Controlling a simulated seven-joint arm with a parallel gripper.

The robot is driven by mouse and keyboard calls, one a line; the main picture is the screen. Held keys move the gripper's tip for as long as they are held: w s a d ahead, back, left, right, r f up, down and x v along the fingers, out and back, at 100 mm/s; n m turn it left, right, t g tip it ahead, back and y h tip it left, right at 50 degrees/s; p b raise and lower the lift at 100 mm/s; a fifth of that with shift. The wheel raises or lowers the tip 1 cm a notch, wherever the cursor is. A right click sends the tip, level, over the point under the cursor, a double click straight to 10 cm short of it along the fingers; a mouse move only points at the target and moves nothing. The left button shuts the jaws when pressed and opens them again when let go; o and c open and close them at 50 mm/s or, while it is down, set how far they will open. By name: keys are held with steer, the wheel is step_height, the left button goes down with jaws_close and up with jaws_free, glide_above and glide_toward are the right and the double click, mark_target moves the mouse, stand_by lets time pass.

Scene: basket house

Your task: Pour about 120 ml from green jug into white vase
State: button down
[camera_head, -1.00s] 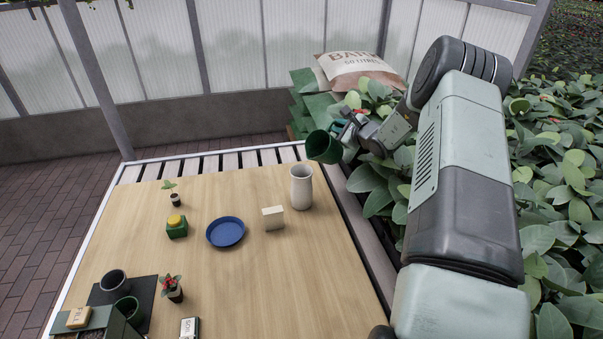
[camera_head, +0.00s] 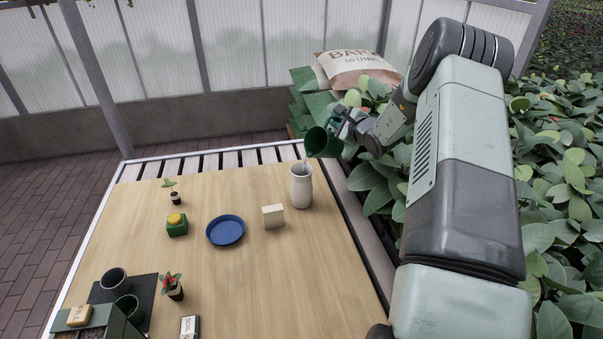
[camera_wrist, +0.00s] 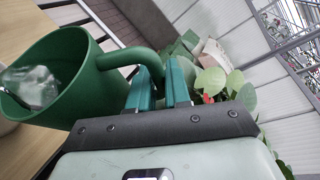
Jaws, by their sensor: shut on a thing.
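The green jug (camera_head: 318,143) is held tilted to the left above the white vase (camera_head: 301,188). A thin clear stream runs from the jug's lip down to the vase's mouth. My gripper (camera_head: 344,127) is shut on the jug's handle. In the wrist view the jug (camera_wrist: 72,78) fills the left side, with clear liquid (camera_wrist: 32,86) near its rim, and the gripper's green fingers (camera_wrist: 160,85) close around the handle. The vase stands upright on the table, and its inside and liquid level are hidden.
On the wooden table (camera_head: 230,280), a cream block (camera_head: 273,216) and a blue plate (camera_head: 226,231) stand left of the vase. A yellow-topped green jar (camera_head: 177,226), small plants and pots are farther left. Leafy plants (camera_head: 560,200) crowd the right side.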

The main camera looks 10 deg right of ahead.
steer(key=shift+s+a+r+n+t+p, duration=0.3)
steer(key=shift+a+r+n+p, duration=0.2)
steer(key=shift+r, duration=0.15)
steer(key=shift+s+a+r+n+t+p, duration=0.2)
steer(key=shift+a+r+n+t+p, duration=0.1)
steer(key=shift+a+r+n+p, duration=0.25)
stand_by(1.5)
steer(key=d+f+m, duration=0.1)
steer(key=w+d+f+m+g, duration=0.1)
steer(key=f+m, duration=0.1)
steer(key=shift+w+d+f+g, duration=0.25)
steer(key=shift+d+f+g, duration=0.05)
steer(key=shift+d+f, duration=0.1)
steer(key=shift+w+d+f+m+g+y+b, duration=0.1)
steer(key=shift+w+d+f+m+g+y, duration=0.15)
steer(key=shift+f, duration=0.25)
steer(key=shift+w+d+f+m+y+b, duration=0.15)
steer(key=shift+d+f+m, duration=0.1)
steer(key=shift+f+m, duration=0.25)
steer(key=shift+w+d+f+m+g+y+b, duration=0.15)
steer(key=shift+d+f+m+y, duration=0.1)
steer(key=shift+f, duration=0.3)
stand_by(0.6)
steer(key=w+d+f+m+g+y+b, duration=0.2)
steer(key=d+f+m, duration=0.2)
steer(key=f, duration=0.2)
steer(key=shift+w+d+b, duration=0.2)
steer(key=shift+w+b, duration=0.15)
steer(key=shift+w, duration=0.05)
stand_by(0.4)
